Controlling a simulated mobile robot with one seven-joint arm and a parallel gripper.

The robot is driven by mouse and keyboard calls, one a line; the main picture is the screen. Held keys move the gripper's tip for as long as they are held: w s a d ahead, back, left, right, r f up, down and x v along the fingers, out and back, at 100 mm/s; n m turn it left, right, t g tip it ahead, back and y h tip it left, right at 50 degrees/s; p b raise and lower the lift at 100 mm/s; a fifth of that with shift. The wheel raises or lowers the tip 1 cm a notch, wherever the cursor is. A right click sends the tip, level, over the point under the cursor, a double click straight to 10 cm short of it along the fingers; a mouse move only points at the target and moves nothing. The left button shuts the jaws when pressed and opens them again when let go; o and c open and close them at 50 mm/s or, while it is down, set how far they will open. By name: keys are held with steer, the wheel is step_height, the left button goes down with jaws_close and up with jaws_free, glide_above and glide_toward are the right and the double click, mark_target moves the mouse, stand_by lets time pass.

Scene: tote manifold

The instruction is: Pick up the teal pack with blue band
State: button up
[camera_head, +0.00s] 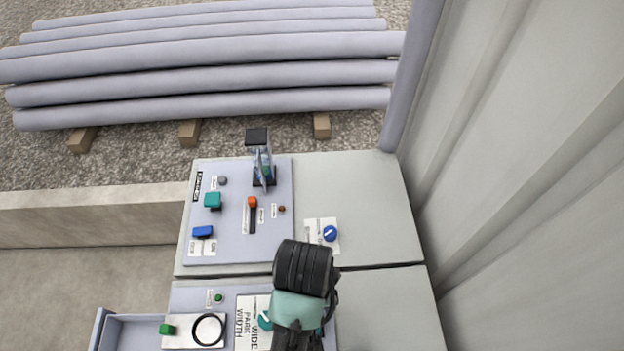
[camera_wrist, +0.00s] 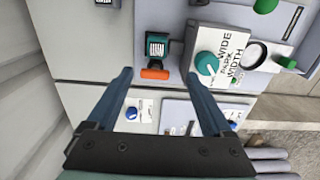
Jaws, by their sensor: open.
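My gripper (camera_wrist: 158,76) is open and empty. Its two blue fingers straddle the area around the orange tab, and the pack lies just beyond the fingertips. Whether they are above the panel or touching it, I cannot tell. In the head view my arm covers this spot, and the fingers do not show.
A teal knob (camera_wrist: 207,63) on a white plate stands right of the pack. A wall (camera_head: 520,150) rises at right.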

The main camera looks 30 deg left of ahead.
steer(key=f, duration=0.6)
steer(key=shift+s+d+f, duration=0.1)
steer(key=shift+s+f, duration=0.2)
steer(key=shift+f, duration=0.1)
steer(key=f, duration=0.2)
steer(key=d+f+p, duration=0.1)
steer(key=f, duration=0.1)
steer(key=shift+s+f, duration=0.1)
steer(key=shift+f, duration=0.7)
jaws_close()
